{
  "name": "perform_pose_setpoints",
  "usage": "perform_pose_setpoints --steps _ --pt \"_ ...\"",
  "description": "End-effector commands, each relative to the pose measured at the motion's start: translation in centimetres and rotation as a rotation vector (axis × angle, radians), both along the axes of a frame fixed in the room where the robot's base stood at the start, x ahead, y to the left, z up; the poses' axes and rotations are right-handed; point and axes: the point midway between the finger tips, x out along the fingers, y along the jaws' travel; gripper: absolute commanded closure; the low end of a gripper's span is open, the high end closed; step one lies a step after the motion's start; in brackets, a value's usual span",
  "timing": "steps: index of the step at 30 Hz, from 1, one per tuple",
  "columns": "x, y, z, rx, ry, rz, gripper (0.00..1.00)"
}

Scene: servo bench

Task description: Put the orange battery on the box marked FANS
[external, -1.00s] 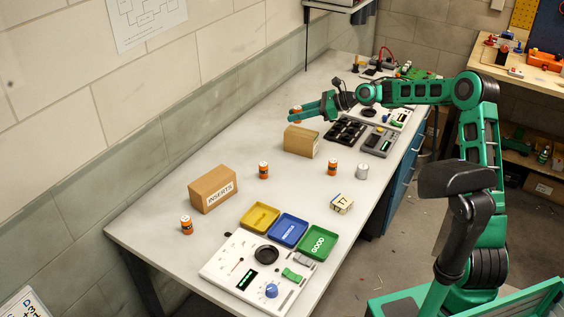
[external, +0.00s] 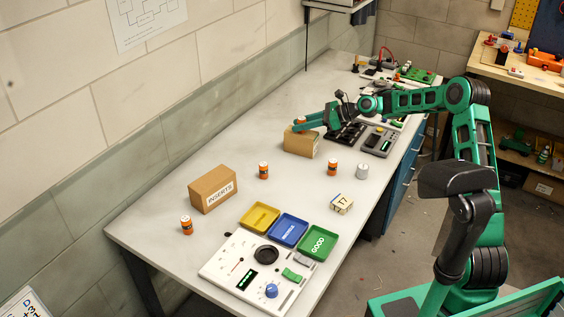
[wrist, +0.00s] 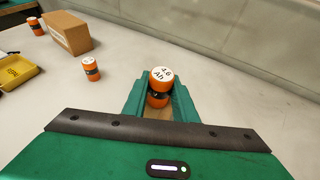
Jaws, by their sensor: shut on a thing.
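My gripper (external: 301,124) is shut on an orange battery (wrist: 159,78), which stands upright between the green fingers in the wrist view. Its white top reads "4.6 Ah". In the external view the gripper is right over a brown cardboard box (external: 301,144), with the battery low at the box's top. I cannot tell whether the battery touches it. No marking on this box is readable. A bit of brown shows under the battery in the wrist view. The other box (external: 213,188) is marked INSERTS.
More orange batteries stand on the bench, by the INSERTS box (external: 263,170), further right (external: 332,167) and at the left (external: 187,226). A silver can (external: 362,171), a 17 block (external: 342,204) and yellow, blue and green trays (external: 318,242) are nearer. A black grid tray (external: 345,133) lies right of the box.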

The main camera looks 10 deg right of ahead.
Motion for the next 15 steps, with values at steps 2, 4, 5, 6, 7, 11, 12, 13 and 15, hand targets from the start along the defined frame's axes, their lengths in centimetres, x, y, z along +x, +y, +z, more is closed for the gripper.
perform_pose_setpoints --steps 2,4,5,6,7,11,12,13,15 --pt "0.0 0.0 -0.09 0.0 0.0 0.0 0.63" --pt "0.0 0.0 -0.06 0.0 0.0 0.0 0.56" --pt "0.0 0.0 -0.06 0.0 0.0 0.0 0.56" --pt "0.0 0.0 -0.05 0.0 0.0 0.0 0.56" --pt "0.0 0.0 -0.05 0.0 0.001 0.0 0.56" --pt "0.0 0.0 -0.03 0.0 0.0 0.0 0.56" --pt "0.0 0.0 0.05 0.0 0.0 0.0 0.56" --pt "0.0 0.01 0.17 0.0 0.0 0.0 0.56" --pt "-0.14 -0.47 0.32 0.0 0.0 -0.001 0.56"
